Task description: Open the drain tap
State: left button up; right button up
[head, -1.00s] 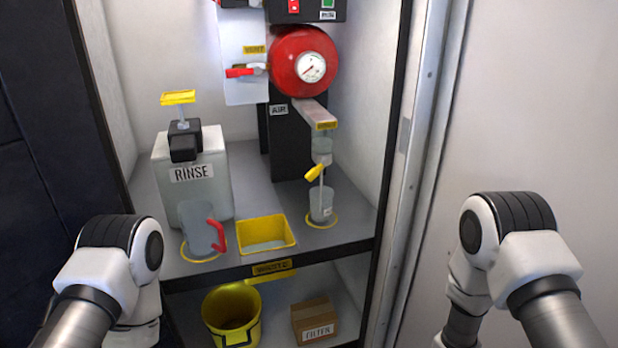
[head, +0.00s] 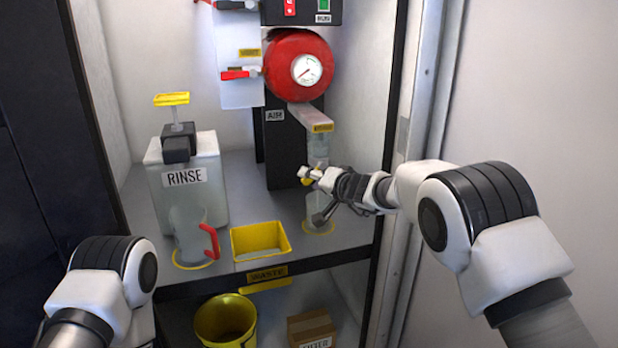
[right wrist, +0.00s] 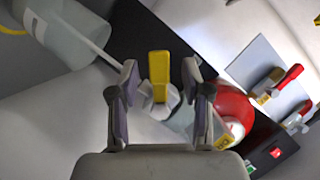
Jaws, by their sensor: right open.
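The tap with the yellow lever (head: 307,181) hangs under a clear sight tube (head: 318,148) below the red round vessel (head: 297,66); I take it as the drain tap. My right gripper (head: 311,195) is open at the tap and covers much of it in the head view. In the right wrist view the yellow lever (right wrist: 159,72) stands between the two open fingers of the right gripper (right wrist: 160,82), with gaps on both sides. A clear cup (head: 318,209) under the tap is partly hidden by the gripper. My left gripper is out of view.
A RINSE canister (head: 188,195), a clear jug with a red handle (head: 189,238) and a yellow tray (head: 261,241) stand left on the shelf. Red-handled valves (head: 238,75) sit upper left of the tap. The cabinet's right wall (head: 364,100) is close beside my right arm.

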jog(key=shift+x, duration=1.1)
grip_shut()
jog(key=shift+f+b, duration=0.15)
jog(key=shift+b, duration=0.2)
jog(key=n+h+b, duration=0.1)
jog(key=b, duration=0.1)
jog(key=d+f+n+h+b, duration=0.1)
jog(key=n+b, duration=0.1)
jog(key=b, duration=0.1)
jog(key=d+n+b, duration=0.1)
jog(key=b, duration=0.1)
jog(key=shift+w+d+f+h+b, duration=0.1)
jog(key=shift+w+f+h+b, duration=0.05)
jog(key=shift+w+h+b, duration=0.25)
jog(key=shift+w+d+n+t+h, duration=0.15)
jog(key=shift+d+n+h, duration=0.15)
jog(key=shift+n, duration=0.25)
jog(key=shift+d+n+t+h, duration=0.2)
jog(key=shift+n+h, duration=0.2)
jog(key=shift+n, duration=0.15)
